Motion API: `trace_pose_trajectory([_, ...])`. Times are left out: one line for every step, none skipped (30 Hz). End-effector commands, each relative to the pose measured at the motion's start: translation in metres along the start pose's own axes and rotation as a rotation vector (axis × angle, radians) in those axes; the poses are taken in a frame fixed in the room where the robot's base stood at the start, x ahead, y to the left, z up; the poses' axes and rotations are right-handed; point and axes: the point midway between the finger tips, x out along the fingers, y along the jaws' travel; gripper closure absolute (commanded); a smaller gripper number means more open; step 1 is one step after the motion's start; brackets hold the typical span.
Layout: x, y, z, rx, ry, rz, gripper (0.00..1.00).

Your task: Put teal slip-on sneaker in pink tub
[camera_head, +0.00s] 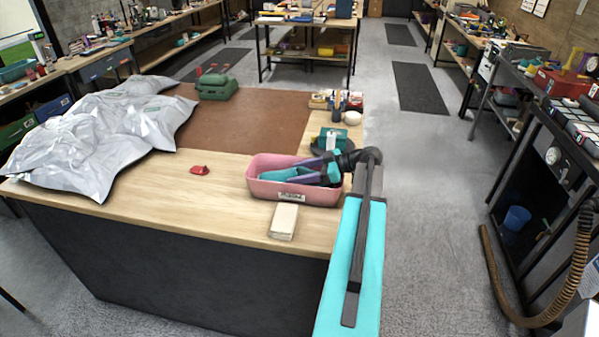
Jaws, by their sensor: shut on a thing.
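The pink tub (262,190) stands on the wooden workbench, near its right front part, with a small label on its front wall. My gripper (302,174) reaches in from the right, low over the tub's opening. It is shut on the teal slip-on sneaker (279,174), which shows at the fingertips, inside the tub's outline. The fingers and wrist hide part of the sneaker and the tub's right side. I cannot tell whether the sneaker touches the tub's floor.
A pale block (284,221) lies in front of the tub, and a small red item (200,170) lies to its left. A crumpled silver bag (95,135) covers the bench's left side. A green case (216,88) sits on the brown mat (220,130). Small items stand behind the tub.

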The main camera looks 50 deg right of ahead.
Motion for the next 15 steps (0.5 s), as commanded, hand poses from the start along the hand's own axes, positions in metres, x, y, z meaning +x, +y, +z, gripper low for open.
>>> trace_pose_trajectory([0.0001,0.0001,0.0004,0.000,0.002,0.000,0.76])
trace_pose_trajectory([0.0003,0.0001,0.0008,-0.001,0.002,0.001,0.76])
trace_pose_trajectory([0.0003,0.0001,0.0011,-0.001,0.001,0.001,0.76])
trace_pose_trajectory([0.0003,0.0001,0.0012,-0.001,0.001,0.001,0.76])
trace_pose_trajectory([0.0003,0.0001,0.0012,-0.001,0.001,0.001,0.76])
trace_pose_trajectory([0.0003,0.0000,0.0013,0.000,0.001,0.001,0.76])
trace_pose_trajectory([0.0002,0.0000,0.0013,0.000,0.001,0.001,0.76])
trace_pose_trajectory([0.0002,0.0000,0.0014,0.000,0.001,0.000,0.76])
trace_pose_trajectory([0.0004,-0.0001,0.0022,0.001,-0.001,0.000,0.38])
trace_pose_trajectory([0.0001,0.0001,0.0023,0.001,-0.001,0.001,0.33])
trace_pose_trajectory([-0.0003,0.0002,0.0024,0.001,-0.001,0.001,0.28])
trace_pose_trajectory([-0.0004,0.0002,0.0024,0.001,-0.001,0.001,0.25])
trace_pose_trajectory([-0.0004,0.0002,0.0023,0.001,-0.001,0.001,0.25])
trace_pose_trajectory([-0.0005,0.0002,0.0022,0.001,-0.001,0.001,0.25])
trace_pose_trajectory([-0.0005,0.0002,0.0021,0.001,0.000,0.001,0.25])
